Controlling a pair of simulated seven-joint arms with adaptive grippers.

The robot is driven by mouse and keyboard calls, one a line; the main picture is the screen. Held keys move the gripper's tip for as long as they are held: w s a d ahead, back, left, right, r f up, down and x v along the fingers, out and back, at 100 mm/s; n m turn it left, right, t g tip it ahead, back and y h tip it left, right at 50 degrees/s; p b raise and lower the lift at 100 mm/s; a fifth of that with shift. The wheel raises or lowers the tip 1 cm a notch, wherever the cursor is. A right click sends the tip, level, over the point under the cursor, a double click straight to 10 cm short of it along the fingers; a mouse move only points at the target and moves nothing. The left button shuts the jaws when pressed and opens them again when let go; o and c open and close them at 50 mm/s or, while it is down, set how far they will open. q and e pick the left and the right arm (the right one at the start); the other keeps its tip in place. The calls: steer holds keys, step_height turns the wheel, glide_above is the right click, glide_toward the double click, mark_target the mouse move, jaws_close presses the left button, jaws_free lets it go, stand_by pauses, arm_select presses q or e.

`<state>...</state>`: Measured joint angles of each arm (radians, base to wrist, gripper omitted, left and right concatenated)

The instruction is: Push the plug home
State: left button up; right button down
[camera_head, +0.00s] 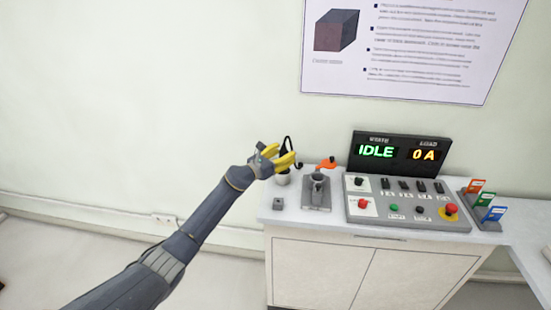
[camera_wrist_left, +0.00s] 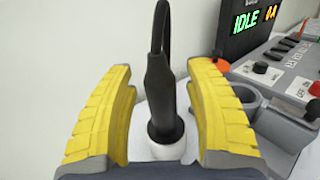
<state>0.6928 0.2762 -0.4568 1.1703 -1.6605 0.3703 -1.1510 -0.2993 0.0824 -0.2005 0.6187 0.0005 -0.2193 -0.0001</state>
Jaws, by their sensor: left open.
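The black plug (camera_wrist_left: 158,88) stands upright in the left wrist view, with its cable looping up from the top. Its lower end meets a white round base (camera_wrist_left: 172,150); how deep it sits is hidden. In the head view the black cable (camera_head: 287,143) shows behind my left gripper (camera_head: 284,159), above the white base (camera_head: 282,180). My left gripper's yellow fingers (camera_wrist_left: 160,110) are open on either side of the plug, with gaps to it. My right gripper is in neither view.
A grey fixture (camera_head: 317,192) with an orange-handled part (camera_head: 326,163) stands right of the plug. Farther right are a control panel (camera_head: 400,203), a display (camera_head: 399,153) reading IDLE and 0 A, and coloured tags (camera_head: 483,200). A small grey block (camera_head: 278,204) lies near the counter's left edge.

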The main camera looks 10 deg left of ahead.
arm_select(q)
steer(key=v, duration=1.1)
steer(key=shift+s+a, duration=0.2)
steer(key=shift+s, duration=0.15)
